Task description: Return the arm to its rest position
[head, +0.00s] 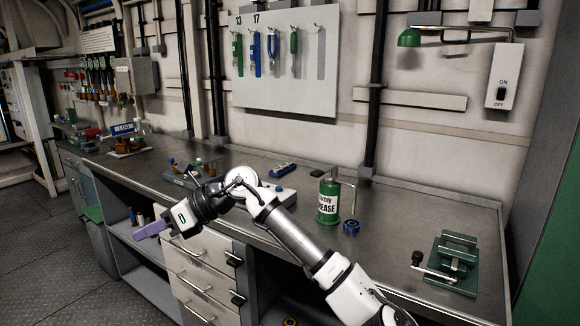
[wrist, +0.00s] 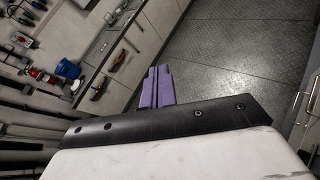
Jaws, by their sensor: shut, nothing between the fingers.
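My gripper (head: 152,230) has purple fingers and sits at the left end of my white and grey arm in the head view. It is held out in front of the workbench, beside the white drawers, with no object at it. In the wrist view my gripper (wrist: 157,82) shows its two purple fingers side by side, shut and empty, with the floor and drawer fronts beyond. My arm reaches from the lower right across the bench's front edge, bent at the elbow.
The metal workbench (head: 392,225) carries a green grease can (head: 328,200), a blue ring (head: 351,227) and a green vise-like fixture (head: 451,262). White drawers (head: 205,270) stand below. A tool board (head: 285,95) hangs on the wall. The floor (head: 60,265) at left is clear.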

